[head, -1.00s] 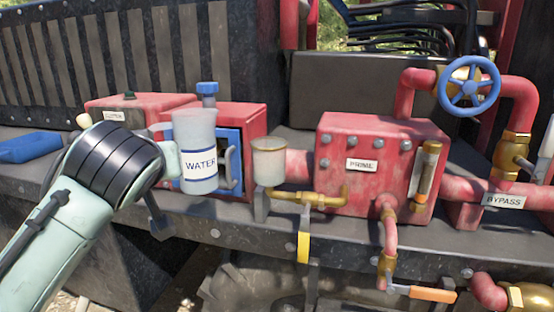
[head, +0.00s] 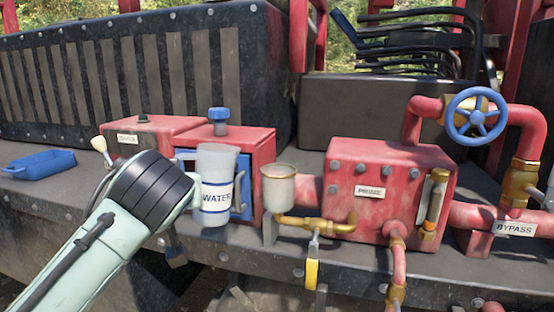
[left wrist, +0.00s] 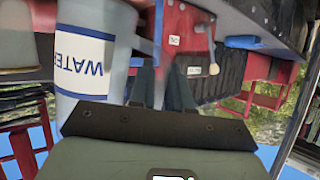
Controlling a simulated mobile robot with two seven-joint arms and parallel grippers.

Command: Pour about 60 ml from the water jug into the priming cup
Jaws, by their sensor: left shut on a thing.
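The water jug (head: 216,192) is a pale translucent jug with a white, blue-edged WATER label. It is upright, just left of the priming cup (head: 278,187), with a small gap between them. The cup is whitish with a brownish rim, on the brass pipe left of the red PRIME box. My left gripper (head: 193,188) is shut on the jug at its left side; my wrist partly hides the grip. In the left wrist view the jug (left wrist: 92,45) appears upside down beside the fingers (left wrist: 160,88). The water level and the cup's inside cannot be made out. My right gripper is not in view.
A red box with a blue cap (head: 218,115) is behind the jug. A yellow-tagged valve handle (head: 312,270) hangs below the cup.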

